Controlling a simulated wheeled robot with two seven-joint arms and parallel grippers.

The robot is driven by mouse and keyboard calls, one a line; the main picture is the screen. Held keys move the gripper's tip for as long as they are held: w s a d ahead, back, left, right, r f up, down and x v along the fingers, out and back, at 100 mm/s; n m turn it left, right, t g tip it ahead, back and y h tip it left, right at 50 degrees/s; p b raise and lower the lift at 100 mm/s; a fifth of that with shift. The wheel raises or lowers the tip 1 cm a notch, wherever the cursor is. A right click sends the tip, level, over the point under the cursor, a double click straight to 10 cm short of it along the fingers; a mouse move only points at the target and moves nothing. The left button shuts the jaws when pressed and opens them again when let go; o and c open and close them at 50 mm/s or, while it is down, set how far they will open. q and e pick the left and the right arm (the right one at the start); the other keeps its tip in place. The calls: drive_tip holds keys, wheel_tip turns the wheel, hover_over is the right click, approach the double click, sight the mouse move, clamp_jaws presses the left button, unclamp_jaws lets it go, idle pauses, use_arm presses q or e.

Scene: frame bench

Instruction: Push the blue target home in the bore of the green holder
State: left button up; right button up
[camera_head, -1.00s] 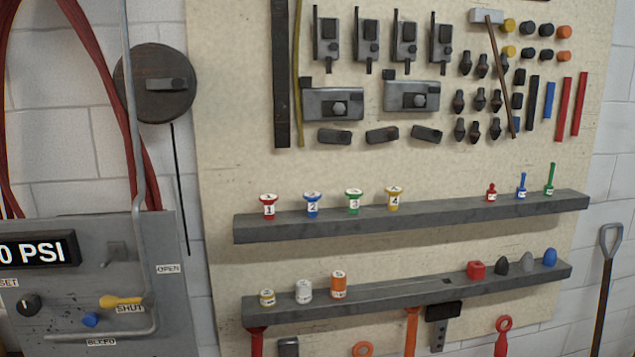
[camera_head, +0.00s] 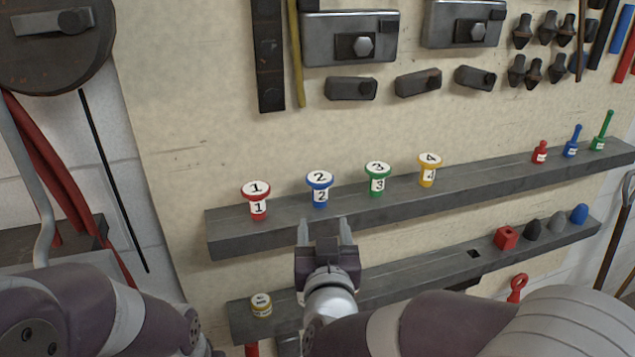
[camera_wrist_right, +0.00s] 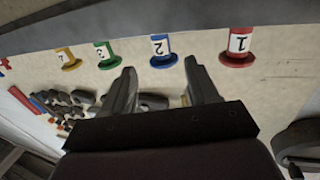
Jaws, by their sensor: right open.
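A blue flanged piece marked 2 (camera_head: 319,188) stands upright on the upper grey shelf, between a red piece marked 1 (camera_head: 257,200) and a green piece marked 3 (camera_head: 377,178). No bore shows in the green piece, and I cannot tell whether it is the holder. My right gripper (camera_head: 324,229) is open and empty, just in front of and below the blue piece. In the right wrist view the blue piece (camera_wrist_right: 163,50) appears beyond the gap between the open fingertips (camera_wrist_right: 160,66), apart from them. My left gripper is out of view.
A yellow piece marked 4 (camera_head: 429,168) stands right of the green one. The upper shelf (camera_head: 480,182) also holds small red, blue and green handled pieces at right. The lower shelf (camera_head: 420,280) holds a small white-and-yellow cylinder (camera_head: 261,305) and a red block (camera_head: 506,238).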

sight(321, 194)
drive_tip(key=w, duration=0.1)
drive_tip(key=w+r+p, duration=0.1)
drive_tip(key=w, duration=0.1)
drive_tip(key=shift+d+p, duration=0.2)
drive_tip(key=shift+p, duration=0.1)
drive_tip(key=w, duration=0.3)
drive_tip(key=shift+w+a+f+p, duration=0.2)
drive_tip(key=shift+a+f+p, duration=0.2)
drive_tip(key=w+p, duration=0.1)
drive_tip(key=w, duration=0.1)
drive_tip(key=w+p, duration=0.2)
drive_tip(key=shift+a+r, duration=0.1)
drive_tip(key=shift+r, duration=0.3)
drive_tip(key=shift+w, duration=0.25)
drive_tip(key=shift+w+f, duration=0.2)
drive_tip(key=shift+f, duration=0.05)
drive_tip(key=shift+w, duration=0.1)
drive_tip(key=c, duration=1)
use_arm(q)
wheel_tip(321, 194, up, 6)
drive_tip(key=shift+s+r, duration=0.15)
use_arm(e)
drive_tip(key=shift+c, duration=0.2)
